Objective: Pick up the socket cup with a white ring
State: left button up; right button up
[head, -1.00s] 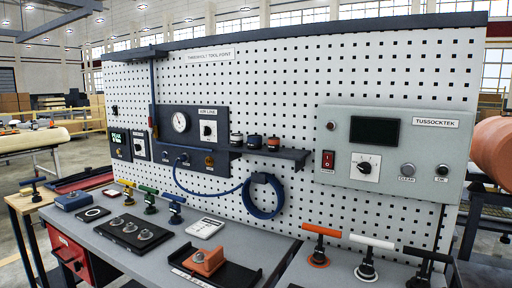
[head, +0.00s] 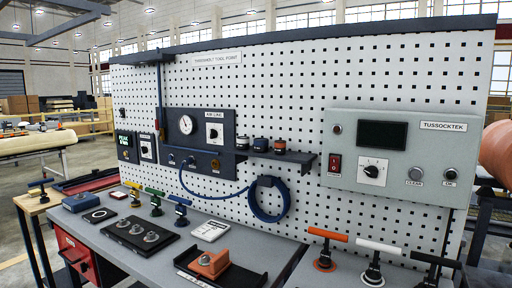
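Three small dark socket cups stand in a row on the dark shelf (head: 300,160) fixed to the pegboard. The left cup (head: 242,142) seems to carry a pale or white ring. The middle cup (head: 261,145) looks dark with a bluish band. The right cup (head: 279,147) has an orange-red band. The rings are small at this distance, so their colours are not fully certain. All three cups look upright and apart from each other. Neither of my grippers shows in the head view.
A coiled blue hose (head: 268,200) hangs below the shelf. A gauge panel (head: 200,128) is left of the cups and a grey control box (head: 400,155) right. The bench below holds T-handles, including a white one (head: 378,248), and an orange block (head: 210,263) on a black tray.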

aim_at(242, 142)
jog(key=z, duration=0.45)
jog(key=j+z, duration=0.3)
jog(key=z, duration=0.15)
jog(key=j+z, duration=0.65)
jog(key=z, duration=0.25)
jog(key=k+j+z, duration=0.15)
jog(key=z, duration=0.3)
jog(key=j, duration=0.1)
